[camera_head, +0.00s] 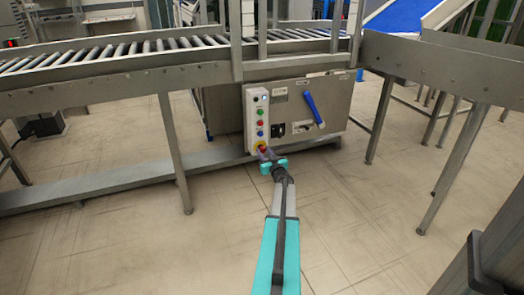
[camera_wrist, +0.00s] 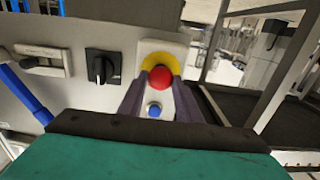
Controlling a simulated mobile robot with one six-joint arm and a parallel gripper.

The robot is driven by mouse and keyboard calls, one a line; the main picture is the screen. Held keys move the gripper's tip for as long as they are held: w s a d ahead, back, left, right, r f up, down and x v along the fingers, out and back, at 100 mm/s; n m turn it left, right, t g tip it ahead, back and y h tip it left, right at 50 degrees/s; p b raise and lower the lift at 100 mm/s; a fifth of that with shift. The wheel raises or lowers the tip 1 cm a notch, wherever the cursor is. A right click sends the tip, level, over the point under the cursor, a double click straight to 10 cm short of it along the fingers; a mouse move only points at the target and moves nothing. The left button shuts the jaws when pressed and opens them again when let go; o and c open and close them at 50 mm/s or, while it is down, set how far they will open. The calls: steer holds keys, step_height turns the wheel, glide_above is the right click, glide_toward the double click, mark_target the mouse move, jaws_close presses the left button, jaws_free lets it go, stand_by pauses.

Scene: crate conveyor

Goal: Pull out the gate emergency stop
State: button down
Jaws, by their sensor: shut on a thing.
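The gate emergency stop is a red mushroom button (camera_wrist: 159,78) on a yellow ring (camera_wrist: 163,60) in the wrist view. It sits at the bottom of the white control box (camera_head: 256,101) in the head view, where my gripper (camera_head: 267,155) partly covers it. My gripper also shows in the wrist view (camera_wrist: 159,84), with one dark finger on each side of the red button. The fingers are shut on the button. A blue button (camera_wrist: 154,110) shows between the fingers, nearer to my palm.
A grey cabinet (camera_head: 338,97) with a blue lever (camera_head: 314,108) stands behind the control box. A black rotary switch (camera_wrist: 102,66) is beside the stop. A roller conveyor (camera_head: 120,50) runs above; its legs stand left and right. The floor in front is clear.

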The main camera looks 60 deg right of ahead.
stand_by(0.3)
steer(key=c, duration=1.4)
jaws_free()
steer(key=shift+o, duration=0.2)
steer(key=shift+s+a, duration=0.1)
steer(key=p+v, duration=0.3)
steer(key=v, duration=1)
steer(key=shift+s+a, duration=0.25)
steer(key=shift+w, duration=0.15)
